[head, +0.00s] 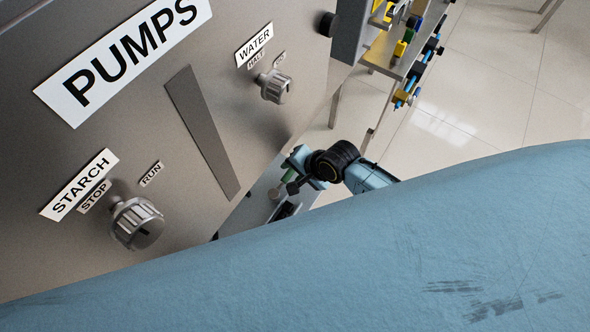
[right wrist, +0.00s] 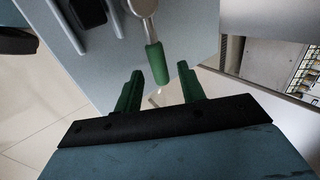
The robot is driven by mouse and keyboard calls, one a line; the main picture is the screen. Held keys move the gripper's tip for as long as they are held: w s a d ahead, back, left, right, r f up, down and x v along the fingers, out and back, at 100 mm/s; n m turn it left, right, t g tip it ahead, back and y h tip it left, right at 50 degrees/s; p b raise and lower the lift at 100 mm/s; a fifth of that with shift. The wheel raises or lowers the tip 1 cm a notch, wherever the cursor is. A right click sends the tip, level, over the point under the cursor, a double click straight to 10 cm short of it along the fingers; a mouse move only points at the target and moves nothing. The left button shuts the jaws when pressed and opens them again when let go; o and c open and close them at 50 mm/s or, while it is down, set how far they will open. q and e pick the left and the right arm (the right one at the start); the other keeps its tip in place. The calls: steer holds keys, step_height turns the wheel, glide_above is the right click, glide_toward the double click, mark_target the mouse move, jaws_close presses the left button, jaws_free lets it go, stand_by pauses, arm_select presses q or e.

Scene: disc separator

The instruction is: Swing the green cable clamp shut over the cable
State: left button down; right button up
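The clamp's green handle (right wrist: 155,62) shows in the right wrist view, on a pale metal lever (right wrist: 143,7) that reaches in from the top. My right gripper (right wrist: 160,90) has its two green fingers spread apart, one to each side of the line of the handle. The handle's near end is close to the gap, and no finger visibly touches it. In the head view my right gripper (head: 297,178) is small and partly hidden, low beside the grey machine. I cannot make out the cable or the clamp's jaw. My left gripper is not in view.
The grey machine panel (head: 225,60) with a starch knob (head: 137,222) and a water knob (head: 273,86) fills the left of the head view. A rack (head: 405,60) with yellow and blue parts stands behind. A large blue part of my own arm blocks the lower right.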

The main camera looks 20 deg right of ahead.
jaws_close()
stand_by(0.5)
